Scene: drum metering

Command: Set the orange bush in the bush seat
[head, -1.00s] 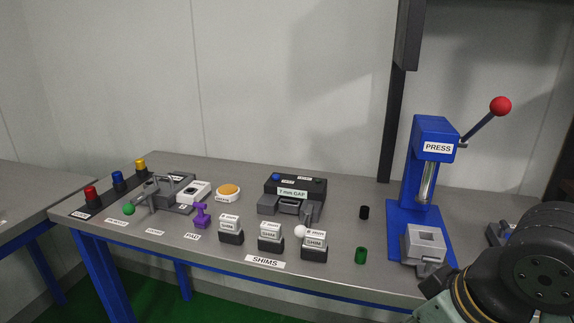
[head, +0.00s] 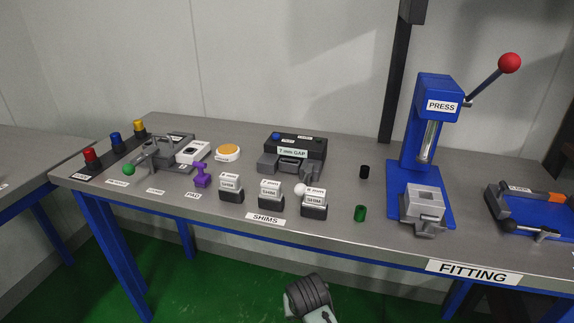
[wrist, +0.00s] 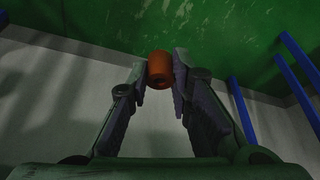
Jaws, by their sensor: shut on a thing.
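The orange bush (wrist: 159,70) is a short cylinder with a hole in its end. My gripper (wrist: 160,78) is shut on it, holding it at the fingertips over the green floor in the wrist view. The bush and fingertips do not show in the head view; only a dark part of my arm shows at the bottom, in front of the table. No seat is labelled as the bush seat that I can read. A grey block (head: 424,203) with a square opening on top stands on the blue base of the press (head: 437,110).
Several shim blocks (head: 270,193) line the front edge of the table (head: 200,219). A blue tray fixture (head: 540,212) is at the right. The floor before the table is clear.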

